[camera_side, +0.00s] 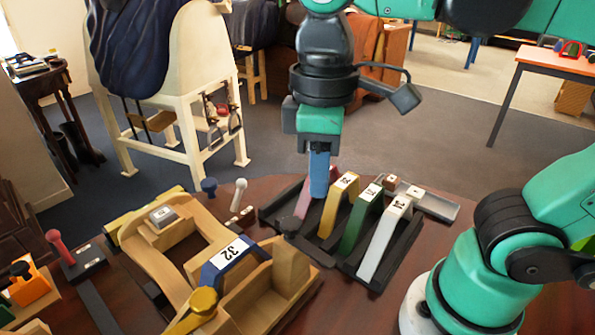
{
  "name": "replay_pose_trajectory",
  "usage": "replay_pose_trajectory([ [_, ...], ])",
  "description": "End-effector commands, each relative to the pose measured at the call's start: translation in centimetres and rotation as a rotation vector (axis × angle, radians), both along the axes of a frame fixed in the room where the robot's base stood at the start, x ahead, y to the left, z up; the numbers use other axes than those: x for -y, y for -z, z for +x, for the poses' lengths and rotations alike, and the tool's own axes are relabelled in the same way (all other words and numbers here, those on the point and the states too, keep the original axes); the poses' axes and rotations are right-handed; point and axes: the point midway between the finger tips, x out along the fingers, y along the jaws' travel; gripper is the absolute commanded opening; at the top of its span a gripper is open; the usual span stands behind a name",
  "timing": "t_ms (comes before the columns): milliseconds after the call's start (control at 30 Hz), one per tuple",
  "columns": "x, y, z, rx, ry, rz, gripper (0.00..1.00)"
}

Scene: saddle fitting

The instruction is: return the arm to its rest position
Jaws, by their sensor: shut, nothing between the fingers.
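My gripper (319,192) hangs from my green and black arm in the upper middle of the side camera view. It points down, and its blue fingers are closed together with nothing seen between them. In the picture the fingertips overlap the left end of a black rack (378,284). I cannot tell whether they touch anything there. A pink piece (303,200) at that end is partly hidden by the fingers. Beside it in the rack stand a yellow arch (337,208), a green arch (358,224) and a white arch (384,240), each with a number label.
A wooden saddle tree (285,275) lies left of the rack, with a blue arch (230,258) marked 32 across it. A grey tray (436,206) lies right of the rack. A saddle stand (172,95) is behind the table.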

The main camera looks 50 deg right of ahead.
Motion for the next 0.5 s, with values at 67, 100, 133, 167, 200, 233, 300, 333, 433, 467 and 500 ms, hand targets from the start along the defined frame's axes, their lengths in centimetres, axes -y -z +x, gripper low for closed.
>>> replay_pose_trajectory([
  [67, 0.0, -0.5, 0.0, 0.0, 0.0, 0.0, 0.0],
  [100, 0.0, -0.6, 0.0, 0.0, 0.0, 0.0, 0.0],
  [133, 0.0, -0.6, 0.0, 0.0, 0.0, 0.0, 0.0],
  [167, 0.0, -0.6, 0.0, 0.0, 0.0, 0.0, 0.0],
  [200, 0.0, -0.6, 0.0, 0.0, 0.0, 0.0, 0.0],
  [233, 0.0, -0.6, 0.0, 0.0, 0.0, 0.0, 0.0],
  [300, 0.0, -0.6, 0.0, 0.0, 0.0, 0.0, 0.0],
  [333, 0.0, -0.6, 0.0, 0.0, 0.0, 0.0, 0.0],
  [433, 0.4, 0.2, 0.7, 0.039, 0.038, 0.015, 0.0],
  [467, 0.8, 0.8, 1.2, 0.07, 0.069, 0.027, 0.0],
  [500, 1.4, 1.7, 2.1, 0.126, 0.122, 0.048, 0.0],
])
